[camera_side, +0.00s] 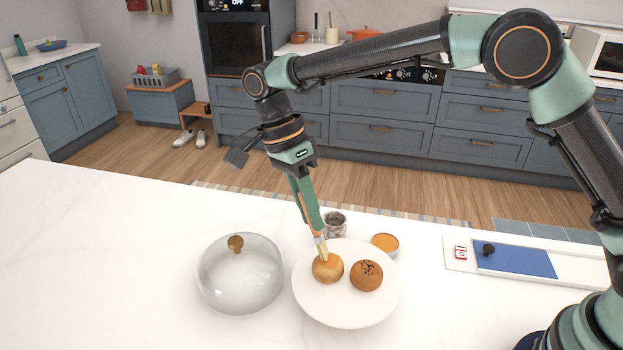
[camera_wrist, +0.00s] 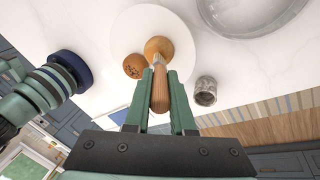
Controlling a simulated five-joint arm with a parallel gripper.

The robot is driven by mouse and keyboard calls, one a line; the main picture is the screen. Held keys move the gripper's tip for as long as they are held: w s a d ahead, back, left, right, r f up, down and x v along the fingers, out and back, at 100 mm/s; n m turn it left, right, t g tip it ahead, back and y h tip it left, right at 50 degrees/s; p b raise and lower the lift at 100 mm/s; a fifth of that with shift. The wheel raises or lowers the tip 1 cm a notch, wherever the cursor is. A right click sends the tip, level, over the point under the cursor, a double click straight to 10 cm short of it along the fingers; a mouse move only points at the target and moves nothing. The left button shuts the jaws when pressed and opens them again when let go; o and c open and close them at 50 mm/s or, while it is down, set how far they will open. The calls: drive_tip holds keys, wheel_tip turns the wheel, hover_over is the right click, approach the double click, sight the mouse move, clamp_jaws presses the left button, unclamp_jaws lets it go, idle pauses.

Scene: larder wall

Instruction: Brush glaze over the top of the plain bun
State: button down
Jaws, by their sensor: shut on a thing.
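The plain bun (camera_side: 327,270) sits on a white plate (camera_side: 345,311), left of a bun with dark seeds on top (camera_side: 367,277). My gripper (camera_side: 317,228) is shut on a brush (camera_side: 322,248) and points down over the plain bun. The brush's pale tip meets the top of the bun; the exact contact is hard to tell. In the wrist view the brush's wooden handle (camera_wrist: 160,92) lies between my gripper's fingers (camera_wrist: 160,75), with the plain bun (camera_wrist: 159,46) beyond it. A small bowl of orange glaze (camera_side: 385,242) stands behind the plate.
A glass dome with a brass knob (camera_side: 236,279) stands left of the plate. A grey metallic jar (camera_side: 336,222) stands behind it, near my gripper. A tray with a blue panel (camera_side: 515,261) lies to the right. The counter's left side is clear.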

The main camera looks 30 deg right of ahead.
drive_tip(key=shift+s+a, duration=0.35)
drive_tip(key=shift+s, duration=0.05)
idle(0.8)
drive_tip(key=shift+w, duration=0.1)
